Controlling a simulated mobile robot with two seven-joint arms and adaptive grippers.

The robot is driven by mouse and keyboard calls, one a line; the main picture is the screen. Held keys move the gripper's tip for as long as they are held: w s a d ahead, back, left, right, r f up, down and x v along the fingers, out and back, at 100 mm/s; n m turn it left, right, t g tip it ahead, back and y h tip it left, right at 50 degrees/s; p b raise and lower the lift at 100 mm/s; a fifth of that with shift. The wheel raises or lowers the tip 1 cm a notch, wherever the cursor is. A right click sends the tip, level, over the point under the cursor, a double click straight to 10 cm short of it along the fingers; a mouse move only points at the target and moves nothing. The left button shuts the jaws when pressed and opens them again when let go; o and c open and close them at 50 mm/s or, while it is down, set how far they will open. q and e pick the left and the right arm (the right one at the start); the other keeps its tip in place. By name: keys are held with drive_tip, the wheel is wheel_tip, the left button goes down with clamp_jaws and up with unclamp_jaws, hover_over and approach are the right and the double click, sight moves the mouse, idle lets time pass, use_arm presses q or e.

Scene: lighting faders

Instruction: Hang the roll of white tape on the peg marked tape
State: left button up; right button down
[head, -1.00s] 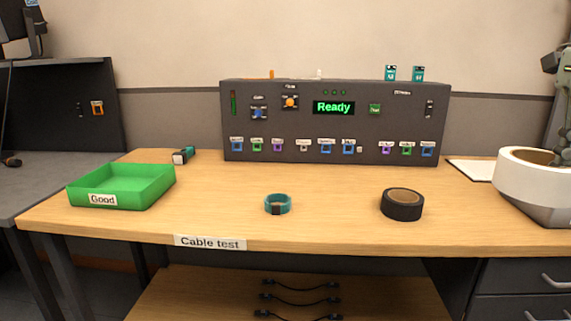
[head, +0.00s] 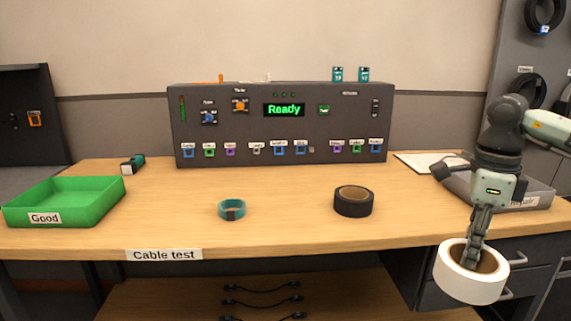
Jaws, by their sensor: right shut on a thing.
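The roll of white tape (head: 462,284) is at the lower right of the head view, in front of the table's front edge, tilted, with its brown core showing. My right gripper (head: 478,258) reaches down to it and is shut on its wall, with the fingertips partly hidden inside the roll. A dark grey panel (head: 497,62) with hanging cable coils stands at the right edge. The peg marked tape cannot be made out. My left gripper is not in view.
A roll of black tape (head: 354,202) and a teal ring (head: 232,209) lie on the wooden table (head: 285,230). A green tray (head: 70,196) is at left, a grey tray (head: 540,192) behind my right arm. A test box (head: 280,125) stands at the back.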

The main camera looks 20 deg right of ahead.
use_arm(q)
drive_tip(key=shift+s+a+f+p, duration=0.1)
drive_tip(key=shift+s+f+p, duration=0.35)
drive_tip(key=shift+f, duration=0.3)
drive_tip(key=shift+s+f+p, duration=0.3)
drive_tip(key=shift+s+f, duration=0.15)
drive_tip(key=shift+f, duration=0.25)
use_arm(e)
drive_tip(key=w+a+f+n, duration=0.3)
drive_tip(key=a+n, duration=0.5)
drive_tip(key=n, duration=0.1)
drive_tip(key=w+a+f+n, duration=0.2)
drive_tip(key=a+f+n, duration=0.1)
drive_tip(key=a+n, duration=0.6)
drive_tip(key=w+a+f+n, duration=0.3)
drive_tip(key=a+f+n, duration=0.1)
drive_tip(key=a+n, duration=0.5)
drive_tip(key=shift+w+n, duration=0.35)
drive_tip(key=shift+n, duration=0.05)
